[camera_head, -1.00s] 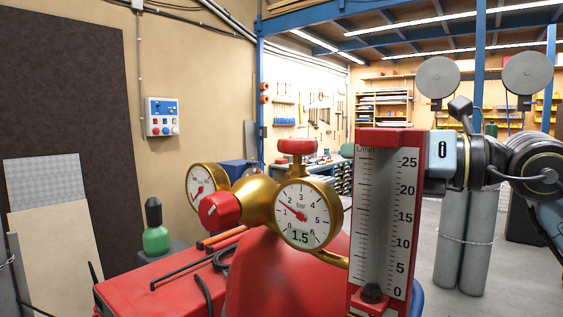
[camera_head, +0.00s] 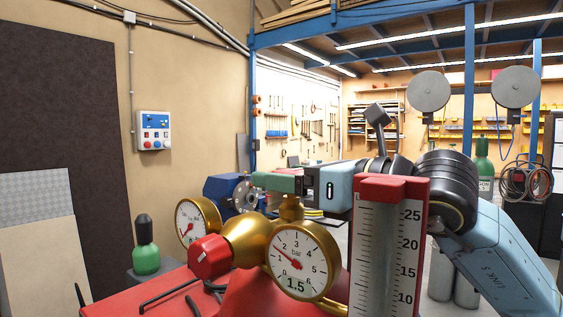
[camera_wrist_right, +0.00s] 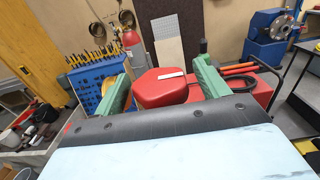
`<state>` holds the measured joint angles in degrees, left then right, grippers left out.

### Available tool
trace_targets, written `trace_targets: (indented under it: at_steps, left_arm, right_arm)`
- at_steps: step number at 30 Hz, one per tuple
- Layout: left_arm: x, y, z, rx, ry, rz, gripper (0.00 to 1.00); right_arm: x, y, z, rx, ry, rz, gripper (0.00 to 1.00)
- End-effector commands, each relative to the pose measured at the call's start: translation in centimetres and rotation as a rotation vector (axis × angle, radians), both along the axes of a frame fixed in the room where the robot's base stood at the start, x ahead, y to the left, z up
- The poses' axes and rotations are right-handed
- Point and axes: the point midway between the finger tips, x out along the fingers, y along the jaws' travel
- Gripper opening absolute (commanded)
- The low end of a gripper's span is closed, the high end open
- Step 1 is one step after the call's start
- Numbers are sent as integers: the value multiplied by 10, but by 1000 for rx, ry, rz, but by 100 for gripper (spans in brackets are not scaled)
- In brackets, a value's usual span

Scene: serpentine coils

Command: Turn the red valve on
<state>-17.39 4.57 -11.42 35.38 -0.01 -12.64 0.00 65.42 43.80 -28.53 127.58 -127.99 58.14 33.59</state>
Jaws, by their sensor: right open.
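The gold regulator (camera_head: 245,238) carries two round gauges; the front gauge (camera_head: 302,262) reads about 1.5 bar. A red knob (camera_head: 209,257) faces out at its left. The red valve on top is hidden in the head view behind a green finger of my right gripper (camera_head: 276,183); only its gold stem (camera_head: 290,209) shows below. In the right wrist view the red valve (camera_wrist_right: 163,88), an octagonal knob with a white mark, lies between the two green fingers of the open right gripper (camera_wrist_right: 162,76). I cannot tell whether they touch it. My left gripper is not in view.
A tall flow meter (camera_head: 382,255) in a red frame stands close, right of the gauges and in front of my right arm. A green bottle (camera_head: 145,250) stands at the left, near the red surface (camera_head: 130,298). A control box (camera_head: 154,131) hangs on the wall.

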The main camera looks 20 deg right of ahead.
Motion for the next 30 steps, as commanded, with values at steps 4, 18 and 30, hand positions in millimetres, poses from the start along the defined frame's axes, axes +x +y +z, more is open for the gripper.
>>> trace_targets:
  at_steps: [4,18,30]
  left_arm:
    - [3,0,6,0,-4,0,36]
    - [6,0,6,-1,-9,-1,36]
    - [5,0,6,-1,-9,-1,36]
  right_arm:
    - [10,8,1,0,0,1,74]
    - [13,10,-1,0,0,1,57]
    - [13,10,-1,1,1,9,29]
